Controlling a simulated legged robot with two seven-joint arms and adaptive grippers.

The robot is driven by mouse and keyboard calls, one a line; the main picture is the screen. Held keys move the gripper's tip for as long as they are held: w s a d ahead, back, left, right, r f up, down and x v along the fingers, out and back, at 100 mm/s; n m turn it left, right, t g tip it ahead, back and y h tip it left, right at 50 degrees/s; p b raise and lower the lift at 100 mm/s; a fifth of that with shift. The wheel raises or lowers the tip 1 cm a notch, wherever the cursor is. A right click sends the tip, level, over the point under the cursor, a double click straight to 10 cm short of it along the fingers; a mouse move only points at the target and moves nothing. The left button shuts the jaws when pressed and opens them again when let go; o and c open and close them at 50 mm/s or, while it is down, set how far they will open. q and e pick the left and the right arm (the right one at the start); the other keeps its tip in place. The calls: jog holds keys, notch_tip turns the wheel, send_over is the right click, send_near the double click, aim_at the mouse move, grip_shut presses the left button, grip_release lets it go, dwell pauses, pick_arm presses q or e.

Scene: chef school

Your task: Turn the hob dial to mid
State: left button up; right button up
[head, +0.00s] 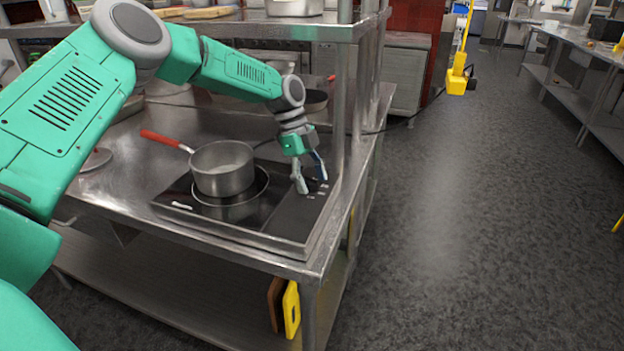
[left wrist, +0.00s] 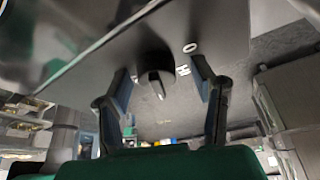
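The hob (head: 283,219) is a dark flat plate set on the steel counter, with a saucepan standing on it. The hob dial (left wrist: 154,77) is a dark round knob with a raised grip, near the middle of the left wrist view. White marks (left wrist: 183,70) lie to its right. My left gripper (head: 311,183) points down over the hob's right end. It is open, with one finger to each side of the dial in the left wrist view and gaps between. My right gripper is out of view.
The steel saucepan (head: 222,169) has a red handle (head: 163,140) pointing left. A steel post (head: 340,105) and an upper shelf (head: 300,29) stand close to my left wrist. The floor (head: 450,220) to the right is clear.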

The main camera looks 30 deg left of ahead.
pick_arm(q)
jog(key=shift+r, duration=0.2)
jog(key=shift+a+r, duration=0.15)
jog(key=shift+r, duration=0.1)
jog(key=v, duration=1.1)
